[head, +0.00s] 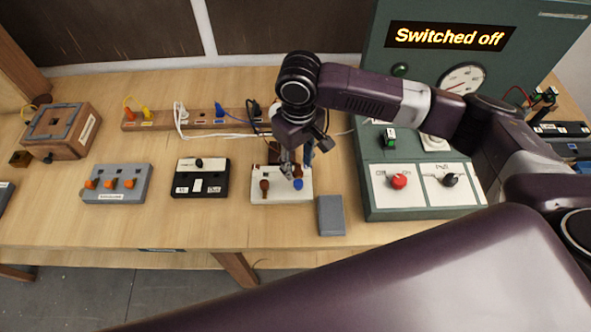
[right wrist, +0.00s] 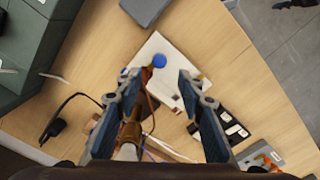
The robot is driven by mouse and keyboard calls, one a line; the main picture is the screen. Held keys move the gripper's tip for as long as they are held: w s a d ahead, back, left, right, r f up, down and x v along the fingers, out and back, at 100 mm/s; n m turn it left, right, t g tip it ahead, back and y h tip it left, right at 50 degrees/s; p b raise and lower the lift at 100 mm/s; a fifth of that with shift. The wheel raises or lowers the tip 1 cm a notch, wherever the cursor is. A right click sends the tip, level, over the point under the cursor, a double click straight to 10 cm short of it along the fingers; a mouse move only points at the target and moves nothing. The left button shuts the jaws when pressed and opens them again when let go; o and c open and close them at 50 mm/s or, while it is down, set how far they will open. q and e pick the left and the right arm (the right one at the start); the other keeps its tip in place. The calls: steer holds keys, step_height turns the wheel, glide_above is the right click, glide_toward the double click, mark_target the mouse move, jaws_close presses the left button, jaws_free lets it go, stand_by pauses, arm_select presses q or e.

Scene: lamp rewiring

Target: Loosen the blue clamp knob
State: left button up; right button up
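The blue clamp knob (head: 298,184) sits at the front right of a white terminal block (head: 281,198) on the table. In the right wrist view the blue knob (right wrist: 159,61) lies just beyond the fingertips, near the middle of the gap. My right gripper (right wrist: 158,80) points down at the block with its fingers apart; it also shows in the head view (head: 297,168), just behind the knob. A brown rod-like piece (right wrist: 146,76) with orange wires shows beside the left finger; I cannot tell whether they touch. My left gripper is not in view.
A brown knob (head: 264,186) is on the block's left. A grey box (head: 330,215) stands right of it, and a black-and-white switch box (head: 201,178) left. The green panel (head: 425,205) reading "Switched off" is at right. A power strip (head: 200,117) with cables lies behind.

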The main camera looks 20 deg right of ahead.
mark_target(298, 182)
step_height(298, 182, down, 6)
steer(key=shift+s+d+f+p, duration=0.1)
steer(key=shift+f+p, duration=0.15)
steer(key=shift+p, duration=0.75)
steer(key=shift+f, duration=0.5)
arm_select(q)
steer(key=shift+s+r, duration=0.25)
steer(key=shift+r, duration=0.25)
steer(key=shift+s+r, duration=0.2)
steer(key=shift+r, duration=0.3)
arm_select(e)
steer(key=shift+c, duration=0.3)
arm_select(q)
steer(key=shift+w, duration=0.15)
arm_select(e)
jaws_close()
